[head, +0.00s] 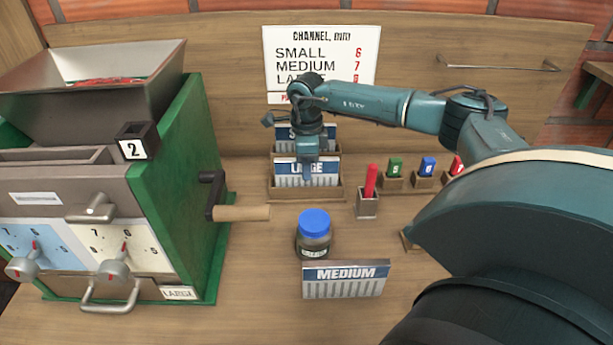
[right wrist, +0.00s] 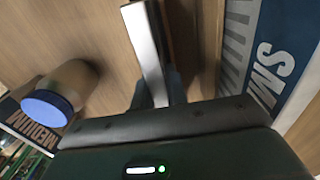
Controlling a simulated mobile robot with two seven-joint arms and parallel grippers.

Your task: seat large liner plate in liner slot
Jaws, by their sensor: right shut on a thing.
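The large liner plate (head: 307,180), grey and ribbed with a blue LARGE label, is upright at the front of a wooden rack (head: 335,191). My right gripper (head: 309,156) points down and is shut on its top edge. In the right wrist view the plate (right wrist: 148,50) is a pale strip seen edge-on between the fingers (right wrist: 157,92). I cannot tell whether it still touches the rack. The green and grey pulper (head: 170,190) stands at left. A narrow open-topped compartment (head: 55,155) shows below its hopper; I cannot tell whether this is the liner slot. My left gripper is out of view.
The small plate (right wrist: 265,60) stands behind the large one. The medium plate (head: 345,280) and a blue-lidded jar (head: 314,235) stand in front of the rack. A crank handle (head: 240,213) juts from the pulper. A red stick in a holder (head: 368,205) and small colored blocks stand right.

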